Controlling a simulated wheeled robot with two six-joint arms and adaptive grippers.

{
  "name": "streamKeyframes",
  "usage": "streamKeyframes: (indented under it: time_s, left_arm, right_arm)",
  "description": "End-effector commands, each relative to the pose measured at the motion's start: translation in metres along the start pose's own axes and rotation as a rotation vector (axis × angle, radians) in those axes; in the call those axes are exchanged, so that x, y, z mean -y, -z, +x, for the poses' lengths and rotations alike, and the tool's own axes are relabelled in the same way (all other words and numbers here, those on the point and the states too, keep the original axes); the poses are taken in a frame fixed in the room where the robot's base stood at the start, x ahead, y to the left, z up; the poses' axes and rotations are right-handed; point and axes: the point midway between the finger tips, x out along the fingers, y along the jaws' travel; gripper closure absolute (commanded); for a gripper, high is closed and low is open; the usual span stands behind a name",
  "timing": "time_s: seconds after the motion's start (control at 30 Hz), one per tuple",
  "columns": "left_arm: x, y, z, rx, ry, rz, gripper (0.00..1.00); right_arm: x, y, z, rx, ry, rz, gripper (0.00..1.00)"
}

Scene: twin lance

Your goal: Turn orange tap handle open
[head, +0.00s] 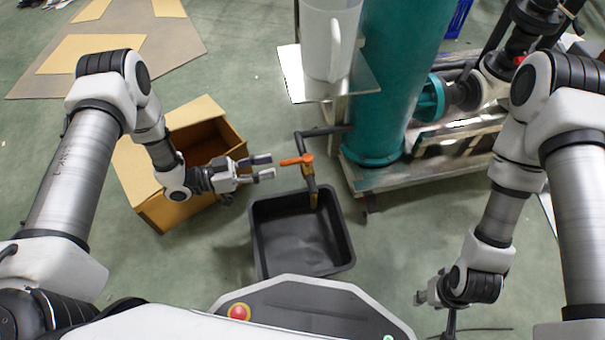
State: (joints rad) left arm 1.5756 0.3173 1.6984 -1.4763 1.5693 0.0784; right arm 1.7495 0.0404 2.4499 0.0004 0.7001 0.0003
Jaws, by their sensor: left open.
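The orange tap handle (297,160) sits on top of a tap (311,190) with a brass-coloured spout. A dark pipe (322,131) joins the tap to the stand of the teal column. The handle lies roughly crosswise, with its longer end toward the left. My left gripper (268,167) is open and empty, its fingers pointing right, just left of the handle with a small gap in the picture. My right gripper (424,298) is low at the right, far from the tap; its fingers are too small and turned away to tell their state.
A black bin (346,245) stands on the floor under the tap. An open cardboard box (150,195) is below my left arm. A teal column (385,90) on a wheeled base and a white jug (318,45) on a shelf stand behind.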

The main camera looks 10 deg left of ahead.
Motion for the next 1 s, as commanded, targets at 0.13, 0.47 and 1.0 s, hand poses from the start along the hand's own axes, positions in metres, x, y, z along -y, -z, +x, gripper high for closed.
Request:
streamKeyframes:
  time_s: [0.13,0.47,1.0]
  left_arm:
    - [-0.001,-0.002,0.007,-0.013,-0.022,0.007,0.6]
    - [-0.002,-0.003,0.066,-0.009,-0.021,0.007,0.6]
    - [-0.003,0.001,0.077,-0.009,-0.017,0.005,1.0]
  right_arm:
    - [0.0,0.001,0.007,-0.003,0.0,0.001,0.6]
    - [-0.001,0.002,0.034,-0.006,-0.001,0.006,0.6]
    - [-0.001,0.003,0.035,-0.006,-0.001,0.007,0.6]
